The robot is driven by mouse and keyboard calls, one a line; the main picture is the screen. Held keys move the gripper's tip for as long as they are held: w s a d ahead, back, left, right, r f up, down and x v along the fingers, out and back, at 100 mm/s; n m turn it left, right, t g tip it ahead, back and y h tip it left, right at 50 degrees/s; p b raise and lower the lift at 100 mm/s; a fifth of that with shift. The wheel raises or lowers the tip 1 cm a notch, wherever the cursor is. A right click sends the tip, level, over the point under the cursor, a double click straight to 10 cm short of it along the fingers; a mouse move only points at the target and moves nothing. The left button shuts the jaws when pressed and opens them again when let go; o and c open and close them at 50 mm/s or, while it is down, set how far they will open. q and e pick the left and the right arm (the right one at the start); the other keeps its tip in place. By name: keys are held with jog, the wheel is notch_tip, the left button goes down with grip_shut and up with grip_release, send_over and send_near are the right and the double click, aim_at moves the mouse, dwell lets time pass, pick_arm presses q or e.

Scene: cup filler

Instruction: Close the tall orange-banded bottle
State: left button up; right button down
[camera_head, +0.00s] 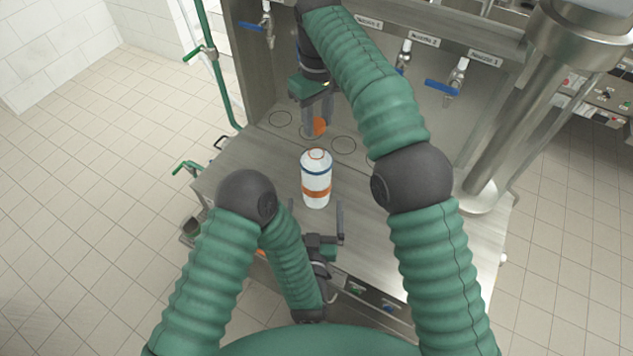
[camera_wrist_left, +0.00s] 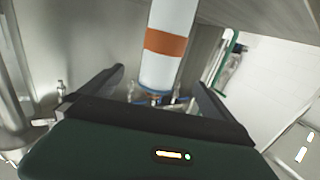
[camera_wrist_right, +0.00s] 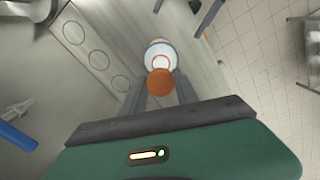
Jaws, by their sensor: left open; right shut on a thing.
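The tall white bottle (camera_head: 316,170) stands upright on the steel counter, with a blue band and a wide orange band. Its top shows a pale centre with an orange rim. My right gripper (camera_head: 313,122) is behind the bottle in the head view, shut on an orange cap (camera_head: 319,127). In the right wrist view, the cap (camera_wrist_right: 160,82) is between the fingertips, and the bottle (camera_wrist_right: 161,49) shows beyond it. My left gripper (camera_head: 325,221) is open in front of the bottle. In the left wrist view, the bottle (camera_wrist_left: 165,65) appears between the spread fingers; contact cannot be told.
The steel counter (camera_head: 250,165) has several marked circles at the back. Nozzles with blue handles (camera_head: 443,88) hang above them. A green pipe (camera_head: 215,75) runs at the left, and a thick steel column (camera_head: 510,120) stands at the right. Buttons (camera_head: 357,289) line the counter's front.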

aim_at(315, 185)
pick_arm(q)
jog(key=shift+w+d+f, duration=0.15)
jog(key=shift+w+f, duration=0.35)
jog(key=shift+w, duration=0.2)
pick_arm(e)
jog(key=shift+d, duration=0.1)
pick_arm(q)
jog(key=shift+w+r, duration=0.3)
jog(key=shift+w, duration=0.25)
jog(key=shift+w+r, duration=0.3)
jog(key=shift+w, duration=0.25)
jog(key=w, duration=0.8)
jog(key=shift+w+d, duration=0.2)
jog(key=shift+d, duration=0.15)
